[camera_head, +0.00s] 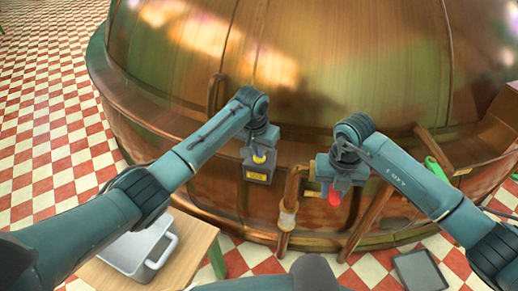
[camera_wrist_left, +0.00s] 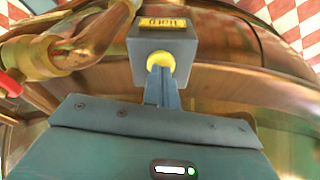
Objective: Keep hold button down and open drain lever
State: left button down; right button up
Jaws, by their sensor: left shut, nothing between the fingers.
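The yellow hold button (camera_head: 259,157) sits on a grey box (camera_head: 257,174) with a yellow label, on the front of the copper kettle. My left gripper (camera_head: 259,148) is right at it; in the left wrist view its shut fingers (camera_wrist_left: 161,88) meet the yellow button (camera_wrist_left: 160,64) with nothing between them. How far the button is pressed cannot be seen. The red drain lever (camera_head: 334,198) is by the pipework to the right, and its red end shows at the left wrist view's left edge (camera_wrist_left: 9,85). My right gripper (camera_head: 336,182) is at the lever; its fingers are mostly hidden.
The copper kettle (camera_head: 330,70) fills the back. Copper pipes (camera_head: 288,217) run down between the box and the lever. A wooden table (camera_head: 190,262) with a grey metal pan (camera_head: 143,250) stands front left. A grey tray (camera_head: 418,272) lies low right. Checkered floor is open at left.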

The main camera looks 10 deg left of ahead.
jog(key=c, duration=0.5)
jog(key=shift+o, duration=0.2)
jog(key=shift+w+d+n, duration=0.2)
jog(key=shift+d+n, duration=0.95)
jog(key=shift+n, duration=0.05)
jog(key=shift+w+d+n, duration=0.2)
jog(key=shift+d+n, duration=0.3)
jog(key=shift+n, duration=0.1)
jog(key=shift+w+d+n, duration=0.2)
jog(key=shift+d+n, duration=0.3)
jog(key=shift+n, duration=0.1)
